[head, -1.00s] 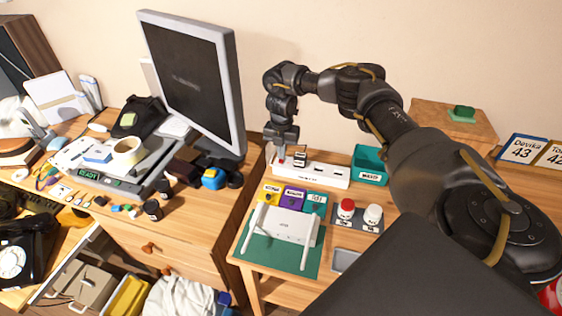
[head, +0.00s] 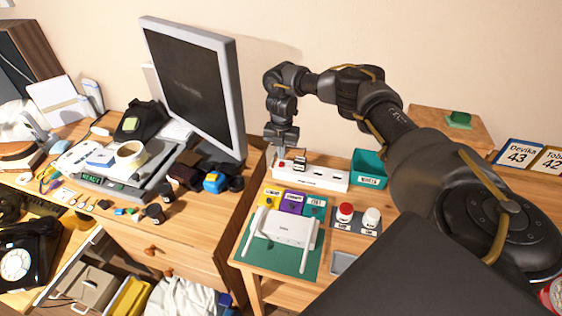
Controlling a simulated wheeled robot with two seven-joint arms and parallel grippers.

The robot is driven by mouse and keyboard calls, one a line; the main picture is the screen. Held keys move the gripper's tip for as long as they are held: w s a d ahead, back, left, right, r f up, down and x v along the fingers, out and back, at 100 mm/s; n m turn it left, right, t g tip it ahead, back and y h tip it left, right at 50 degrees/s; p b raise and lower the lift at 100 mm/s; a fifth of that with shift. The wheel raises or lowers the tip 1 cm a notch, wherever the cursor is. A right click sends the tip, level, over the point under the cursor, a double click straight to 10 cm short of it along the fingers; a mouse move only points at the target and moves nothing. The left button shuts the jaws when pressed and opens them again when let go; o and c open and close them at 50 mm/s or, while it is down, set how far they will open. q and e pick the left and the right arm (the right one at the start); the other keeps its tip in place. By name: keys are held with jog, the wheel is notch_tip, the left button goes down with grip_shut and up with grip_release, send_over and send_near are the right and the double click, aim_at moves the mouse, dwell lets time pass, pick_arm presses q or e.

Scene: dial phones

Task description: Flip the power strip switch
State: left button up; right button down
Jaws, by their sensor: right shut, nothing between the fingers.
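The white power strip (head: 322,178) lies along the back of the small wooden side table, with dark sockets and a small red switch (head: 281,163) at its left end. My right gripper (head: 277,155) points down at that left end, close to the switch. Its fingers are shut with nothing seen between them. The fingertips are small here, so I cannot tell whether they touch the switch. My left gripper is not in view.
A white router (head: 287,227) sits on a green mat in front of the strip. Yellow, purple and teal labelled cards (head: 293,201) lie between them. A teal bin (head: 368,168) stands right of the strip. A monitor (head: 192,85) stands to the left.

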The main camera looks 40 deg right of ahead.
aim_at(282, 163)
jog(key=shift+r+p, duration=1.75)
jog(key=shift+r, duration=0.55)
jog(key=shift+f, duration=0.1)
